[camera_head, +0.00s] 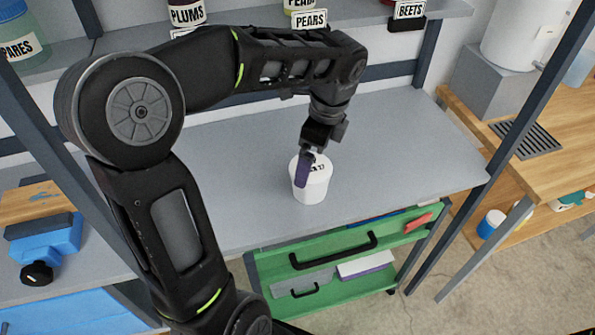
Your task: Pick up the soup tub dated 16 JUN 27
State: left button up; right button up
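A white soup tub (315,189) with a lid stands upright on the grey shelf. Dark print shows on its lid, ending in what looks like 27; the rest of the date is hidden behind my gripper. My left gripper (305,172) points down over the tub's left part. One purple finger shows in front of the lid and upper side. The other finger is hidden, so I cannot tell whether the gripper touches or grips the tub. My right gripper is not in view.
Jars with labels PLUMS (187,14), PEARS and BEETS stand on the upper shelf. A green drawer unit (335,246) is below the grey shelf (410,150). A blue tool (45,245) lies at left. The shelf right of the tub is clear.

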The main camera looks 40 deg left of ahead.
pick_arm(q)
jog(key=shift+a+f, duration=0.2)
jog(key=shift+f, duration=1.15)
jog(key=shift+w+a+f+p, duration=0.1)
jog(key=shift+f+p, duration=0.1)
jog(key=shift+f, duration=0.65)
jog(key=shift+s+a+f+p, duration=0.1)
jog(key=shift+a+f+p, duration=0.1)
jog(key=shift+f, duration=0.7)
jog(key=shift+w+a+f+p, duration=0.1)
jog(key=shift+f+p, duration=0.1)
jog(key=shift+f, duration=0.65)
jog(key=shift+c, duration=0.2)
jog(key=c, duration=1.7)
jog(key=shift+r, duration=0.2)
notch_tip(320, 180, up, 10)
jog(key=shift+f+b, duration=0.1)
jog(key=shift+b, duration=0.25)
